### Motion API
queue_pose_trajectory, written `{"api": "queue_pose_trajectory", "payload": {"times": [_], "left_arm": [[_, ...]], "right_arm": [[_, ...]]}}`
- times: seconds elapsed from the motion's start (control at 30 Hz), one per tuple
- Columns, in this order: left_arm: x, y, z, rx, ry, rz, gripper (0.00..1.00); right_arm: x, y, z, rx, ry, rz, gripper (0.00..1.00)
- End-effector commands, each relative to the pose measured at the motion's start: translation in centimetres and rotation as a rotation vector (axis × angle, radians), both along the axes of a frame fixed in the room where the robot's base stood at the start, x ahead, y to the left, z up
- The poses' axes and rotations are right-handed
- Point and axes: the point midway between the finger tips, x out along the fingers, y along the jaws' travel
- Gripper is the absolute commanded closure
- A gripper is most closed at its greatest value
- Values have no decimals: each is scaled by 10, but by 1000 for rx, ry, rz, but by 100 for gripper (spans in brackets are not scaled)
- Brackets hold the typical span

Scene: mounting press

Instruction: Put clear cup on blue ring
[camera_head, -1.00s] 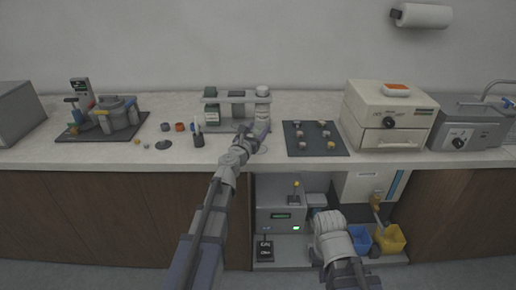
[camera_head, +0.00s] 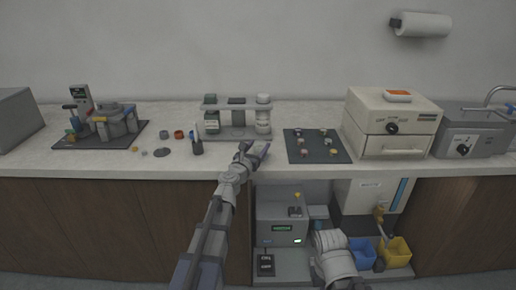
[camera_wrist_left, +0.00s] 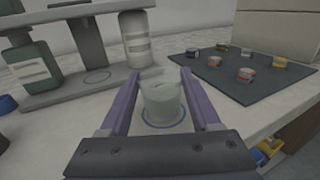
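The clear cup (camera_wrist_left: 162,98) stands upright between the two purple fingers of my left gripper (camera_wrist_left: 160,90) in the left wrist view. The fingers lie close along both its sides and look shut on it. The blue ring (camera_wrist_left: 181,121) is a thin circle on the counter under the cup. The cup's base appears inside the ring's outline; whether it touches the counter I cannot tell. In the head view my left gripper (camera_head: 252,152) is near the counter's front edge, and the cup is too small to make out.
A rack with bottles (camera_head: 236,104) stands just behind my left gripper.

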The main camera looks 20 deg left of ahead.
Motion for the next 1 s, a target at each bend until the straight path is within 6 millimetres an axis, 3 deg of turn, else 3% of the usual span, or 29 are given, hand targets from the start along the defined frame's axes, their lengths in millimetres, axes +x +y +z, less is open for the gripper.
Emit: {"api": "queue_pose_trajectory", "payload": {"times": [0.03, 0.27, 0.67, 1.0], "left_arm": [[0, 0, 0, 0, 0, 0, 32], [0, 0, 0, 0, 0, 0, 7], [0, 0, 5, 0, 0, 0, 7], [-53, 5, 3, 0, 0, 2, 7]], "right_arm": [[0, 0, 0, 0, 0, 0, 100], [0, 0, 0, 0, 0, 0, 100], [0, 0, 5, 0, 0, 0, 100], [0, 0, 3, 0, 0, 0, 100]]}}
